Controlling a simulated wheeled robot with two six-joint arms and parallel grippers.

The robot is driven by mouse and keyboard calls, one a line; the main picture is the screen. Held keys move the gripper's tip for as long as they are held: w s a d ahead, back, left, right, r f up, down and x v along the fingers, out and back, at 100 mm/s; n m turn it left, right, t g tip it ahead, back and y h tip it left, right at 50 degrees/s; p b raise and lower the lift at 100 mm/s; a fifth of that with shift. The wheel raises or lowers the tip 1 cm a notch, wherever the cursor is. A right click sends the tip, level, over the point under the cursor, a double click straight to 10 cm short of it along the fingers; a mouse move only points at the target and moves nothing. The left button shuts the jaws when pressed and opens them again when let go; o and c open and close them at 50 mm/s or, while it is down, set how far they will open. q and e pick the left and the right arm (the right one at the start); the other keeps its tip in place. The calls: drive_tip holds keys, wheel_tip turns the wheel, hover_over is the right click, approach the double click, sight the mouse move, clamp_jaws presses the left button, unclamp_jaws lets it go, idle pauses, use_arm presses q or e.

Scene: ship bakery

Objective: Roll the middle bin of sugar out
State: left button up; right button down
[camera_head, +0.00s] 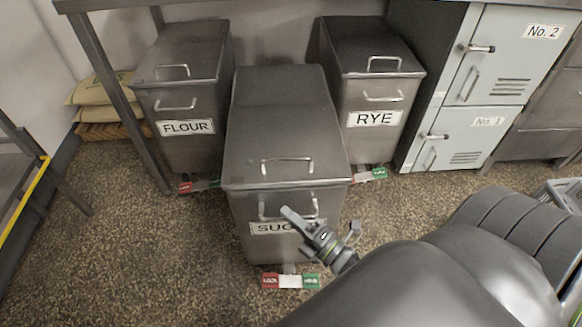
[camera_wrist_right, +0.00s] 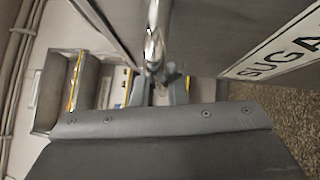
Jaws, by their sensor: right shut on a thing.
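The sugar bin (camera_head: 280,120) is a grey metal bin with a sloped lid and a partly covered SUGAR label (camera_head: 270,228). It stands in front of the flour bin (camera_head: 186,105) and the rye bin (camera_head: 375,90). My right gripper (camera_head: 300,222) is at the bin's front handle (camera_head: 268,212), just over the label. In the right wrist view the gripper (camera_wrist_right: 155,88) is shut on the shiny handle bar (camera_wrist_right: 153,40). The SUGAR label (camera_wrist_right: 285,45) shows beside it. A red and green lock pedal (camera_head: 290,281) sits at the bin's foot. My left gripper is out of view.
Grey lockers (camera_head: 470,110) stand at the right. A table leg (camera_head: 120,95) rises left of the flour bin, near stacked sacks (camera_head: 100,90). A yellow-edged rack (camera_head: 25,190) is at the left. Speckled floor (camera_head: 150,250) is clear before the bin.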

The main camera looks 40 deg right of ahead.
drive_tip(key=c, duration=1.5)
unclamp_jaws()
drive_tip(key=shift+o, duration=0.2)
